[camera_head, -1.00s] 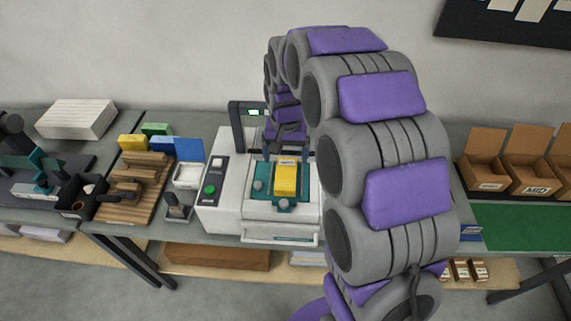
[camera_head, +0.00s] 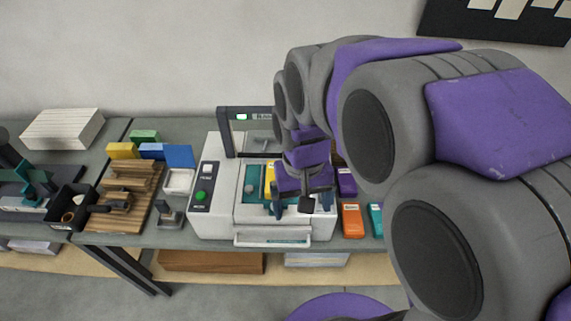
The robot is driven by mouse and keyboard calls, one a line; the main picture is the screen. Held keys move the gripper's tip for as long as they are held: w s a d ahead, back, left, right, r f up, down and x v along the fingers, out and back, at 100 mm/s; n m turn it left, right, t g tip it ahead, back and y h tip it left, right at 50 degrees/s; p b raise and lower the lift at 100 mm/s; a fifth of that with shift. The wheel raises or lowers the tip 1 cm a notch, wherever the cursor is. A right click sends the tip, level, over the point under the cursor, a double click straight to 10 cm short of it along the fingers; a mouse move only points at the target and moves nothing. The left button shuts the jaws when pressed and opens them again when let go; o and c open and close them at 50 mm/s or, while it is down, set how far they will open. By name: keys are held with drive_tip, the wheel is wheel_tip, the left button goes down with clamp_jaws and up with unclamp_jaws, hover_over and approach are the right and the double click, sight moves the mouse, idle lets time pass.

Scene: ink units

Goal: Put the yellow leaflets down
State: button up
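The yellow leaflets (camera_head: 269,174) lie on the teal bed (camera_head: 251,182) of a white machine (camera_head: 211,219). Only their left part shows; my gripper and wrist hide the rest. My gripper (camera_head: 302,206) is in front of the leaflets and to their right, over the front of the bed. Its fingers are spread apart, and I see nothing yellow between them. The exact gap between the gripper and the bed is hard to tell.
A wooden board (camera_head: 122,212) and black bin (camera_head: 68,207) are on the left. Orange (camera_head: 352,220) and teal (camera_head: 376,218) packs lie right of the machine.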

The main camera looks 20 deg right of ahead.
drive_tip(key=s+f+n, duration=0.1)
drive_tip(key=s+f, duration=0.1)
drive_tip(key=s, duration=1.1)
drive_tip(key=shift+s+g, duration=0.3)
